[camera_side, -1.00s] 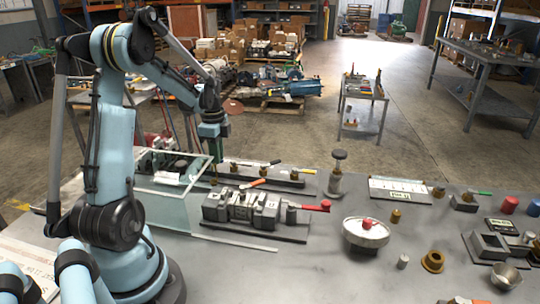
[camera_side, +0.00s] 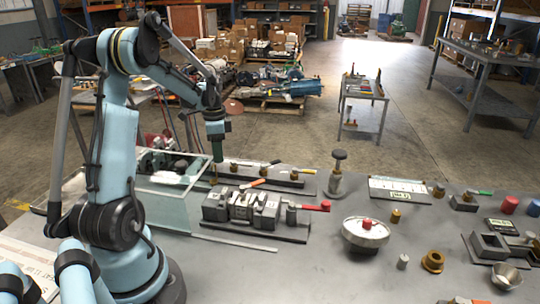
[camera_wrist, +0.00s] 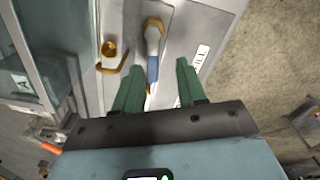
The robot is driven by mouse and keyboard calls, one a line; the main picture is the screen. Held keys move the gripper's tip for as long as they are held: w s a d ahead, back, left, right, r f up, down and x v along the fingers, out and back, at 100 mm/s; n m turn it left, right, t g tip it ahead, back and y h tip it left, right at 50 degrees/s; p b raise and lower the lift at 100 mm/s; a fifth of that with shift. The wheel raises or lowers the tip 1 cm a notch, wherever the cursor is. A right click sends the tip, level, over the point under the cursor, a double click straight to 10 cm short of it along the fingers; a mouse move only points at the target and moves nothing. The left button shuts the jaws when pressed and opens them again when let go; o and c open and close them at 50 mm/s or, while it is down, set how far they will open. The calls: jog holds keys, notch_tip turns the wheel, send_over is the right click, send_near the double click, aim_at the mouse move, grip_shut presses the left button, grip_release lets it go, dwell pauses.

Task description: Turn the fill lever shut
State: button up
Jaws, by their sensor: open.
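The fill lever (camera_wrist: 152,66) shows in the wrist view with a brass-coloured pivot end and a blue grip. It lies roughly lengthwise in the picture, beside a white label reading FILL (camera_wrist: 200,60). My gripper (camera_wrist: 158,70) is open, its two green fingers on either side of the blue grip, with a gap to each. I cannot tell whether the fingers are level with the grip. In the side view my gripper (camera_side: 218,157) points down over the left end of the valve panel (camera_side: 308,184). The fill lever is not clearly seen there.
A brass fitting (camera_wrist: 109,48) stands left of the lever. A glass-walled case (camera_side: 172,200) is close beside my gripper. A grey block fixture (camera_side: 240,208) with a red-handled lever (camera_side: 318,206) stands in front. Open floor lies beyond the bench.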

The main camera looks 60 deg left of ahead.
jog(key=n, duration=0.1)
jog(key=a+n, duration=0.1)
jog(key=n, duration=0.1)
jog(key=shift+w+a+r, duration=0.1)
jog(key=shift+a+r, duration=0.05)
notch_tip(320, 180, up, 12)
jog(key=w+d+r+n+t+y, duration=0.1)
jog(key=w+d+t, duration=0.15)
jog(key=d, duration=1.25)
jog(key=s+d+f+t, duration=0.1)
jog(key=d+t, duration=0.1)
jog(key=d, duration=0.6)
jog(key=s+d+f+n+t, duration=0.1)
jog(key=d+f+t, duration=0.1)
jog(key=d, duration=0.5)
jog(key=shift+s+d+f+h, duration=0.15)
jog(key=shift+s+d+h, duration=0.15)
jog(key=shift+d, duration=0.1)
